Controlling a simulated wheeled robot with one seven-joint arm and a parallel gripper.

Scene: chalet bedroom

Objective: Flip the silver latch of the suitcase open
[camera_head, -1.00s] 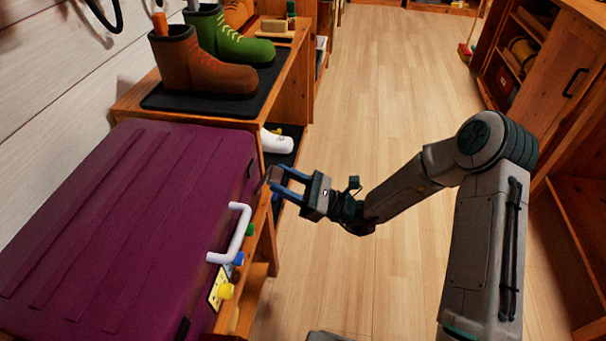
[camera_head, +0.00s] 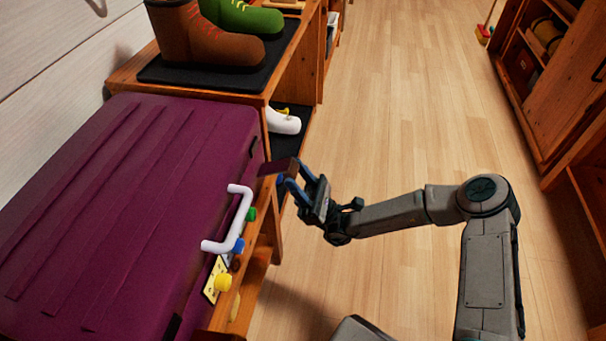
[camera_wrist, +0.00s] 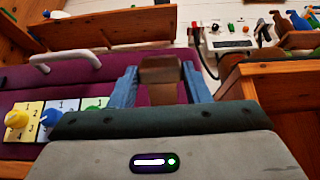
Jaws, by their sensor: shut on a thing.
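The purple suitcase (camera_head: 120,200) lies shut on a wooden bench at the left. Its white handle (camera_head: 236,222) and coloured dials, one of them yellow (camera_head: 222,283), are on the right side. Dark latch-like pieces show at the suitcase's edge, one far (camera_head: 253,146) and one near (camera_head: 173,326). I cannot make out a silver latch. My gripper (camera_head: 285,178) is just right of the suitcase's far corner, beyond the handle. Its blue fingers are shut on a small brown block (camera_wrist: 160,72), which also shows in the head view (camera_head: 275,167).
Brown boots (camera_head: 200,42) and a green boot (camera_head: 245,18) stand on a black mat on the wooden shelf behind the suitcase. A white shoe (camera_head: 283,121) is below them. A wooden cabinet (camera_head: 550,100) stands at the right. The floor between is clear.

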